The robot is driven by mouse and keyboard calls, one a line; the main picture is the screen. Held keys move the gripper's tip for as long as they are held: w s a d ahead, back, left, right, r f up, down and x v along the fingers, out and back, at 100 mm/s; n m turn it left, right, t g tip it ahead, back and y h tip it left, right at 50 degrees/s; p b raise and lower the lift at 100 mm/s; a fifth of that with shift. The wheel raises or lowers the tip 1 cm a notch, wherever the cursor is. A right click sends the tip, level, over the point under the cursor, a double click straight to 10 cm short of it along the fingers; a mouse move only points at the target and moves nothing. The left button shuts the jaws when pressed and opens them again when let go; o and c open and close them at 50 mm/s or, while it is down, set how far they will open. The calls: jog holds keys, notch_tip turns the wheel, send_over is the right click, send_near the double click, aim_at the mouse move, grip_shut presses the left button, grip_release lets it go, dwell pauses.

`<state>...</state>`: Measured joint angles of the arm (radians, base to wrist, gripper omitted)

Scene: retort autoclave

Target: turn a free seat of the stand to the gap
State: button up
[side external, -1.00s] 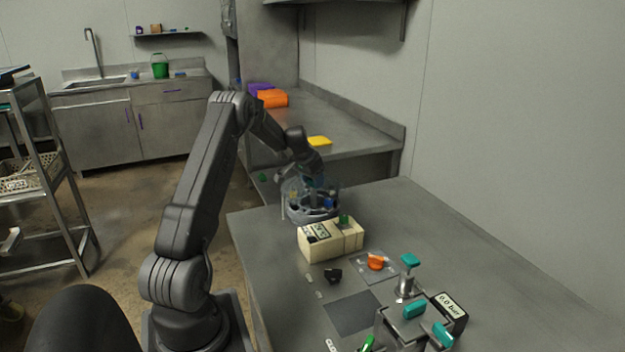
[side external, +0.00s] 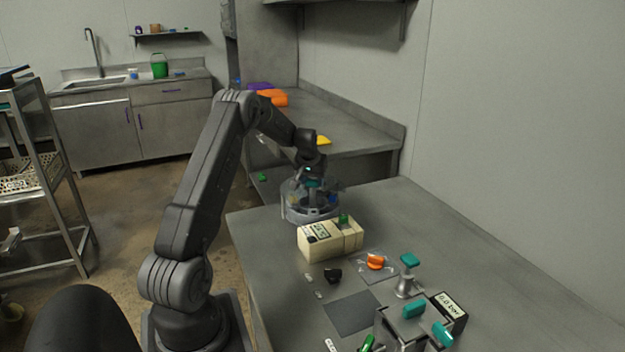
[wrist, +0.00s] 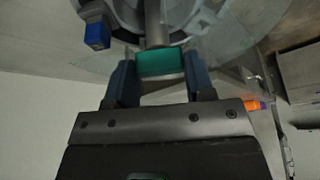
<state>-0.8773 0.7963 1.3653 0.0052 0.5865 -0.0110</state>
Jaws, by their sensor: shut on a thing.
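The stand (side external: 297,212) is a round grey carousel with clear walls at the far end of the table. It also shows at the top of the wrist view (wrist: 190,22). In the wrist view a teal knob (wrist: 161,63) on a grey post sits between the fingers of my gripper (wrist: 160,75), which is shut on it. A blue piece (wrist: 97,35) sits on the stand to the left of the knob. The side external view shows my gripper (side external: 312,176) above the stand. The gap and most seats are hidden or too small to tell.
A cream box (side external: 318,246) with a green piece stands close in front of the stand. The table's right side is clear.

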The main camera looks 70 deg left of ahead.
jog(key=shift+n+g, duration=0.6)
jog(key=shift+n, duration=1.1)
jog(key=shift+n+y, duration=0.3)
jog(key=shift+n, duration=0.1)
jog(key=o, duration=1.3)
jog(key=v, duration=1.4)
jog(key=shift+w, duration=0.2)
